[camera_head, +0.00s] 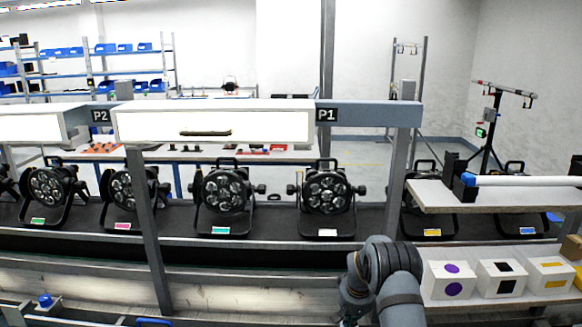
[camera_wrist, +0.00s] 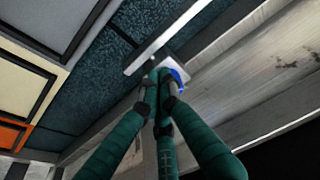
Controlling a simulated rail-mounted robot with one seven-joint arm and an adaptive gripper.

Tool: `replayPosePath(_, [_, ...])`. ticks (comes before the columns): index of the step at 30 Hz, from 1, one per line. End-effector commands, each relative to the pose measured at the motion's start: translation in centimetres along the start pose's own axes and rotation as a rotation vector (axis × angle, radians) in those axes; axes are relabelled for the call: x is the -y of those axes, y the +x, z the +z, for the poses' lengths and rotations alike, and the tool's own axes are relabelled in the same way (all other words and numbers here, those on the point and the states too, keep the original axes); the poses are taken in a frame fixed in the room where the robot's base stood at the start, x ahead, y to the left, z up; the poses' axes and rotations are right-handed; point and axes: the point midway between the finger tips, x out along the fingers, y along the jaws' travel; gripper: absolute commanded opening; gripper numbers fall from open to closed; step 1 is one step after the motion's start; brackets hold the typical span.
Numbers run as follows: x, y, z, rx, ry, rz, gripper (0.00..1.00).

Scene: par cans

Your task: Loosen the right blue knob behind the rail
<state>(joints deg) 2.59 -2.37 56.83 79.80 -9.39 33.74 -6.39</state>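In the wrist view, a blue knob (camera_wrist: 180,75) shows as a small bright curve beside a pale metal bracket on a long rail (camera_wrist: 215,75). My gripper (camera_wrist: 160,82) has dark green fingers that converge close together at the knob's left side. The fingertips overlap the bracket and part of the knob, so I cannot tell whether they touch or grip it. In the head view, one blue knob (camera_head: 45,300) stands at the lower left and a blue part (camera_head: 153,322) shows at the bottom edge. My gripper is out of sight there.
Several par cans (camera_head: 327,190) stand on a dark conveyor behind the front rail. A shelf (camera_head: 500,195) and boxes marked with purple, black and yellow shapes (camera_head: 500,280) are at the right. An upright post (camera_head: 150,235) stands left of centre. In the wrist view, framed panels (camera_wrist: 45,50) lie at the left.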

Motion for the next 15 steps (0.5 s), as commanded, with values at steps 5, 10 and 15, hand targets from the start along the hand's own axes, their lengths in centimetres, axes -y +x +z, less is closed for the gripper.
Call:
replayPosePath(5, [-0.24,0.37,0.22,0.003,0.001,0.001,0.00])
replayPosePath(10, [-0.43,0.43,0.26,0.004,0.002,0.002,0.00])
replayPosePath(15, [-0.66,0.43,0.25,0.003,0.002,0.002,0.00])
